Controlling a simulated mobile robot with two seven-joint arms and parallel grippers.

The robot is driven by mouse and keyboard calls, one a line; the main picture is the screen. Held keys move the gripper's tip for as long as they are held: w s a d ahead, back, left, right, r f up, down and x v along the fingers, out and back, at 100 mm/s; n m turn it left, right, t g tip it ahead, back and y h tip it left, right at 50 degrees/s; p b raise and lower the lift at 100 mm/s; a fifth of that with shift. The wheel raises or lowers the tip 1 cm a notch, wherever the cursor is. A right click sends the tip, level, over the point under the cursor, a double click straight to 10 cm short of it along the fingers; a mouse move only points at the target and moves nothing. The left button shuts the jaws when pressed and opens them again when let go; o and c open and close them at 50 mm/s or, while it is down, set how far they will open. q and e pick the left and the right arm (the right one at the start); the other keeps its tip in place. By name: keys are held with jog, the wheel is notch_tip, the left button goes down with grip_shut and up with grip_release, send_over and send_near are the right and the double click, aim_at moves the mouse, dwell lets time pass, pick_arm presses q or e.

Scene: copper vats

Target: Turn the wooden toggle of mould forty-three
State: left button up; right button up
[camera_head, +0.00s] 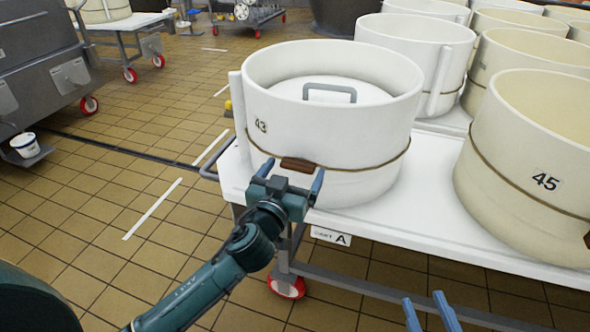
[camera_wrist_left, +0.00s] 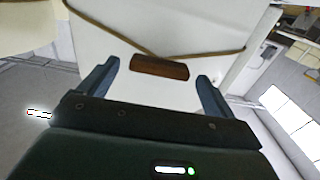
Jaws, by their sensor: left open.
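Mould forty-three (camera_head: 330,120) is a round white tub marked 43, with a lid with a grey handle inside, on the near left corner of the cart. A cord runs around it and meets the brown wooden toggle (camera_head: 298,164) on its front. My left gripper (camera_head: 294,178) is open just in front of the toggle. In the left wrist view the toggle (camera_wrist_left: 159,68) lies between and beyond the two blue fingertips, apart from both. It looks roughly level in the head view. My right gripper (camera_head: 432,308) shows only as two spread blue fingers at the bottom edge, empty.
The white cart (camera_head: 440,235) labelled A carries mould 45 (camera_head: 525,170) at right and more tubs behind. A grey cart handle (camera_head: 212,160) sticks out left of mould forty-three. The tiled floor to the left is mostly clear.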

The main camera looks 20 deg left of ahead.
pick_arm(q)
jog(key=shift+w, duration=0.7)
jog(key=shift+c, duration=0.3)
jog(key=c, duration=0.9)
